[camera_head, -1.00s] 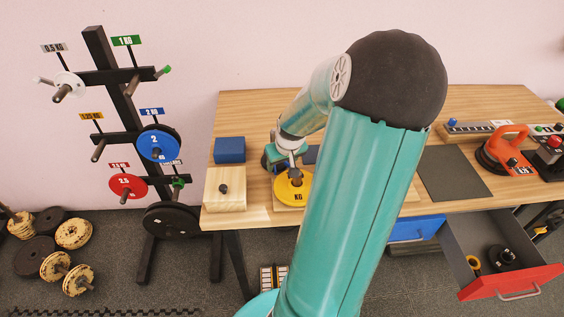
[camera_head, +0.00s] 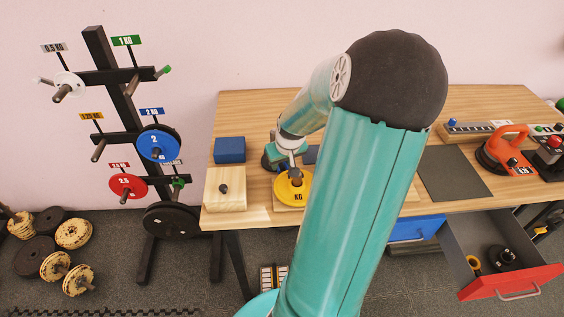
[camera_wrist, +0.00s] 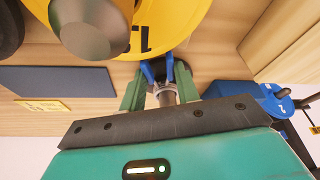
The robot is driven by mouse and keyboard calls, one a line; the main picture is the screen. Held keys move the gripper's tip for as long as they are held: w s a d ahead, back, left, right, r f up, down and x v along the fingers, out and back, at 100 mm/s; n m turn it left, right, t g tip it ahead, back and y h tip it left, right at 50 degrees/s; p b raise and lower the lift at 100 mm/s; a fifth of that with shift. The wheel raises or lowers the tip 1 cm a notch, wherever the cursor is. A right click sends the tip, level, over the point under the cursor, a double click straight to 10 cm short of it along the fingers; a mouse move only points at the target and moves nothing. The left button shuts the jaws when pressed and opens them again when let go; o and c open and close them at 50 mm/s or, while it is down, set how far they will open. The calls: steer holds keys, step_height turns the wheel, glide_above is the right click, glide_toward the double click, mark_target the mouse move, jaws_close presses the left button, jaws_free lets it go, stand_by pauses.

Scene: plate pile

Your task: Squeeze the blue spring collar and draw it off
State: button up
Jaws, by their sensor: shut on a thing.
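The blue spring collar (camera_wrist: 147,72) shows its blue arms between my gripper's green fingers in the wrist view. My gripper (camera_wrist: 160,76) is shut on these arms, with one finger on each side. A grey metal post (camera_wrist: 167,97) with a pale ring stands between the fingers. The yellow plate (camera_wrist: 180,18) lies just beyond the collar. In the head view, my gripper (camera_head: 292,172) reaches down over the yellow plate (camera_head: 296,198). The collar is too small and hidden to make out there.
A wooden block with a dark peg (camera_head: 225,203) and a blue box (camera_head: 230,150) are left of the plate. A dark mat (camera_head: 455,175) and orange-handled object (camera_head: 502,148) lie right. A plate rack (camera_head: 115,90) stands left. A red-fronted drawer (camera_head: 510,284) is open below.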

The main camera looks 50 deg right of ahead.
step_height(320, 180, up, 15)
steer(key=shift+f, duration=0.2)
stand_by(2.5)
steer(key=shift+a+f, duration=0.1)
steer(key=shift+f, duration=0.05)
